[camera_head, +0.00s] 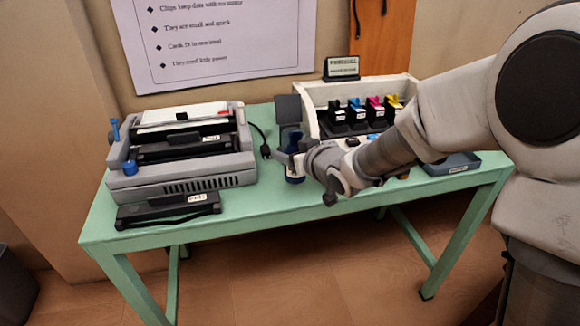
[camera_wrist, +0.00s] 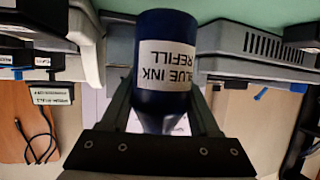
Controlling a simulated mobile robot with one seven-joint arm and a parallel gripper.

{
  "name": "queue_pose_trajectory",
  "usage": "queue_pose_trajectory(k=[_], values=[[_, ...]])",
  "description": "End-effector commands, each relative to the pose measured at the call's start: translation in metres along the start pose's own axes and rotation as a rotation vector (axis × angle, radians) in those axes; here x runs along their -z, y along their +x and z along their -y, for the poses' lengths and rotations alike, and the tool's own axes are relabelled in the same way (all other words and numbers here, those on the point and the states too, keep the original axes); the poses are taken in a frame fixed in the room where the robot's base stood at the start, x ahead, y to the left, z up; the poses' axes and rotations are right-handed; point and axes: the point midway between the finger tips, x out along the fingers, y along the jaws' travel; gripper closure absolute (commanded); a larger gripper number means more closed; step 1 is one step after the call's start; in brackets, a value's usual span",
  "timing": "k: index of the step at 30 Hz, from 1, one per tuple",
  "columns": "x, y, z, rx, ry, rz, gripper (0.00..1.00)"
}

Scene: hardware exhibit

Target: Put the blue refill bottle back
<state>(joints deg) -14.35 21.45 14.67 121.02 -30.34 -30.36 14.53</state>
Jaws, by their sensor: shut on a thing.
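The blue refill bottle (camera_wrist: 160,85) is dark blue with a white label reading "BLUE INK REFILL", upside down in the wrist view. My gripper (camera_wrist: 162,102) is shut on it, with one finger on each side. In the head view the bottle (camera_head: 294,174) shows as a small blue shape at my gripper (camera_head: 290,160), over the green table between the grey machine and the white printer. My gripper hides part of it there. I cannot tell whether its base touches the table.
The grey machine (camera_head: 180,182) stands at left, with a black cartridge (camera_head: 168,209) before it. A dark grey open-lidded box (camera_head: 288,108) stands behind the bottle. The white printer (camera_head: 318,92) holds several coloured cartridges. A blue-grey tray (camera_head: 455,165) lies at right. The green table (camera_head: 250,215) is clear in front.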

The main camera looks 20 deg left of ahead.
Motion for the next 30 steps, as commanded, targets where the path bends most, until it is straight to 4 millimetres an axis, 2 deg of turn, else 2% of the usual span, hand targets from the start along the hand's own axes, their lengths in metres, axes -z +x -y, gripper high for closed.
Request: queue_pose_trajectory(k=[3, 6, 18, 19, 23, 24, 30], values=[[-0.022, 0.009, 0.001, 0.002, 0.001, 0.003, 1.0], [-0.031, 0.012, 0.0, 0.001, 0.001, 0.002, 1.0], [-0.034, 0.014, 0.0, 0.001, 0.0, 0.0, 1.0], [-0.033, 0.013, 0.0, 0.001, 0.0, 0.0, 0.34], [-0.033, 0.013, 0.0, 0.001, 0.0, 0.001, 0.11], [-0.033, 0.013, 0.0, 0.001, 0.0, 0.001, 0.08], [-0.033, 0.013, 0.0, 0.001, 0.0, 0.001, 0.08]])
